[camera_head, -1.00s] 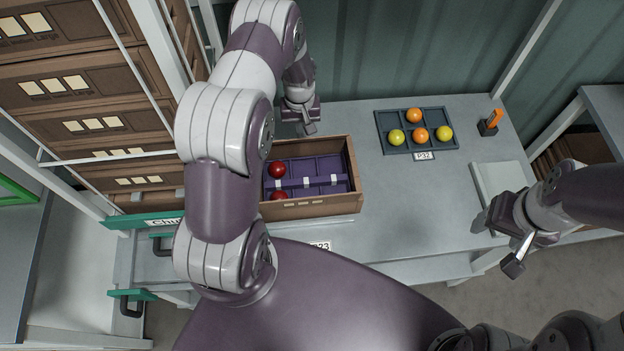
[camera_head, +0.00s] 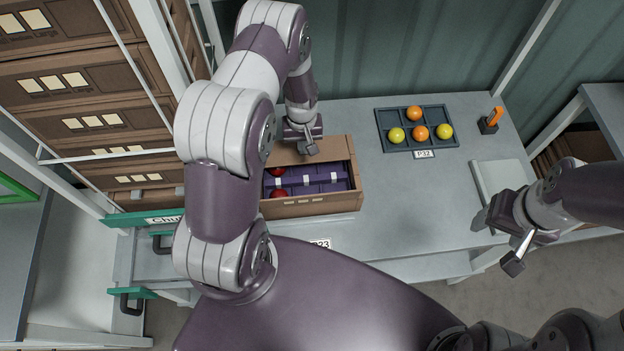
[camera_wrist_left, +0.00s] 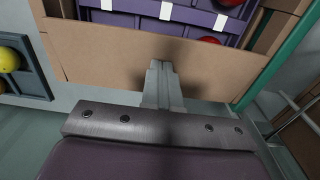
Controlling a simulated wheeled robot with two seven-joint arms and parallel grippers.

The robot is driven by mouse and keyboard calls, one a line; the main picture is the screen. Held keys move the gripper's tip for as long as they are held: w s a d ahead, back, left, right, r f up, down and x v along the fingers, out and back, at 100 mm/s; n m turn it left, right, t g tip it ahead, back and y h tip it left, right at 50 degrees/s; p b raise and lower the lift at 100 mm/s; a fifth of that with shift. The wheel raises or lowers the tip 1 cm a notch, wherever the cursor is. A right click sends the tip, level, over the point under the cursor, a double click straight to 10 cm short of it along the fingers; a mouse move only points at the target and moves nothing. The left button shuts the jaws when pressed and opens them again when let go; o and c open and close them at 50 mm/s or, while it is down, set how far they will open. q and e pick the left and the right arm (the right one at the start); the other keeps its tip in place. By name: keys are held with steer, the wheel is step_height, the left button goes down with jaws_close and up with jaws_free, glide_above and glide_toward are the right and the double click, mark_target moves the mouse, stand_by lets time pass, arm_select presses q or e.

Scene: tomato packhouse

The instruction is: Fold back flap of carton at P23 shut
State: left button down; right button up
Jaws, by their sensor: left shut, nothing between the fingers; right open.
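The brown carton (camera_head: 335,201) stands on the table behind the P23 label (camera_head: 321,245), which is partly hidden by my body. Its back flap (camera_head: 338,148) leans inward over the rear of the carton, partly covering the purple divider insert (camera_head: 325,184) and a red tomato. My left gripper (camera_head: 308,147) is shut and empty, with its fingertips at the flap. In the left wrist view the shut fingers (camera_wrist_left: 162,84) overlap the flap's brown panel (camera_wrist_left: 110,60). My right gripper (camera_head: 512,250) is open and empty over the table's right front, away from the carton.
A dark tray (camera_head: 384,143) with yellow and orange tomatoes stands behind the P32 label (camera_head: 425,154). Stacked cartons (camera_head: 85,82) stand at the left.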

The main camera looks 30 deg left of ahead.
arm_select(q)
steer(key=shift+s+d+f, duration=0.15)
steer(key=shift+s+f, duration=0.05)
steer(key=shift+f, duration=0.2)
step_height(320, 180, up, 8)
steer(key=p, duration=0.6)
